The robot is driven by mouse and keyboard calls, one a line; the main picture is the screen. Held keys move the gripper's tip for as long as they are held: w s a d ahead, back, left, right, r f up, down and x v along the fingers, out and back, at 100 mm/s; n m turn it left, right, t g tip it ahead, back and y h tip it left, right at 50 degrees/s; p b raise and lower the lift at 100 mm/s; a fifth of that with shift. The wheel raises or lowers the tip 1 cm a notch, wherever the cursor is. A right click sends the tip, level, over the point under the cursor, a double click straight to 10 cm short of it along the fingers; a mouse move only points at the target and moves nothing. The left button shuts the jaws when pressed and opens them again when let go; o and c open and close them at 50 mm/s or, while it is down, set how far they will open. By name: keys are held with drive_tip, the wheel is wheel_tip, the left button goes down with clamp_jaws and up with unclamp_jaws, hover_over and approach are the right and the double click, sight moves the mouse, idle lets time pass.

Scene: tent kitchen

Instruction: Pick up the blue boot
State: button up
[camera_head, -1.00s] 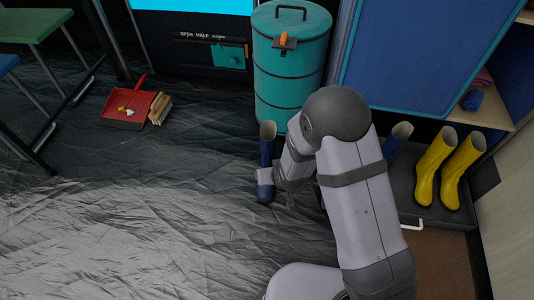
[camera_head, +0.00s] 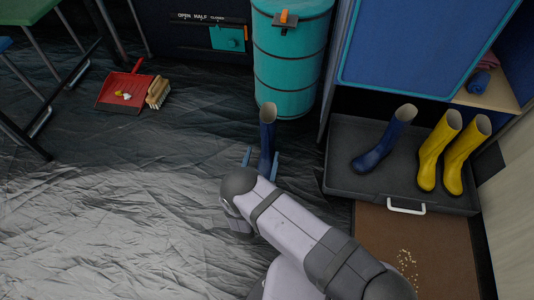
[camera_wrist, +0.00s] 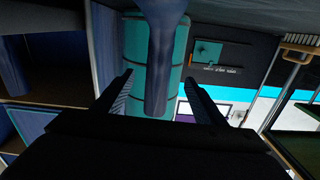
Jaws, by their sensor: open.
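A blue boot (camera_head: 267,132) stands upright on the floor covering in front of the teal drum; my arm hides its foot in the head view. My gripper (camera_head: 262,160) is open, with one finger on each side of the boot's shaft. In the wrist view, which is upside down, the boot (camera_wrist: 163,60) shows between the two spread fingers of my gripper (camera_wrist: 160,82). Gaps show beside the shaft there; I cannot tell if either finger touches it.
The dark tray (camera_head: 345,150) with a white handle also holds two yellow boots (camera_head: 436,150). The teal drum (camera_head: 290,62) stands close behind the near boot.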

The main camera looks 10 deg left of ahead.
sight(266, 146)
drive_tip(key=shift+d, duration=0.1)
drive_tip(key=shift+w+b, duration=0.55)
drive_tip(key=shift+w, duration=0.5)
drive_tip(key=w+b, duration=0.3)
drive_tip(key=w, duration=0.1)
drive_tip(key=shift+f, duration=0.35)
drive_tip(key=shift+w+r+b, duration=0.15)
drive_tip(key=shift+w+b, duration=0.35)
drive_tip(key=shift+w, duration=0.1)
drive_tip(key=c, duration=1.4)
drive_tip(key=shift+r, duration=0.15)
clamp_jaws()
